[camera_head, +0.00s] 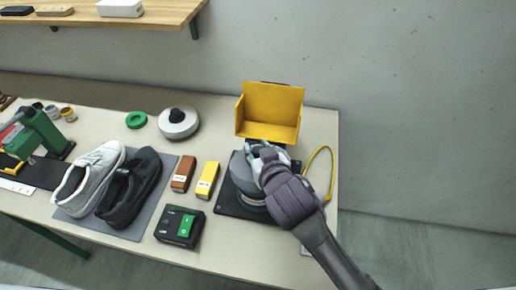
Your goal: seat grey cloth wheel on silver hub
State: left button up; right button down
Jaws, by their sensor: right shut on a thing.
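The grey cloth wheel (239,173) is a dark grey disc at the black-based machine on the right of the table. My right gripper (258,160) reaches over it from the lower right and is shut on it, with the fingers at its upper right side. The silver hub is hidden under the wheel and my gripper; a silvery rim (251,201) shows just below the wheel. I cannot tell whether the wheel touches the hub. My left gripper is not in view.
A yellow guard (271,108) stands right behind the wheel, and a yellow cable (320,166) loops to the right. Shoes (131,187), a pale disc (179,122) and green ring (136,120) sit farther left.

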jog(key=shift+w+a, duration=0.2)
jog(key=shift+w, duration=0.5)
jog(key=shift+w+a, duration=0.2)
jog(key=shift+w, duration=0.45)
jog(key=shift+r+p, duration=0.1)
jog(key=shift+p, duration=0.35)
jog(key=shift+f+b, duration=0.3)
jog(key=shift+f, duration=0.2)
jog(key=shift+r, duration=0.2)
dwell(0.3)
jog(key=shift+r+p, duration=0.65)
jog(key=shift+p, duration=0.35)
dwell(0.5)
jog(key=shift+f, duration=0.85)
dwell(0.4)
jog(key=shift+r, duration=0.2)
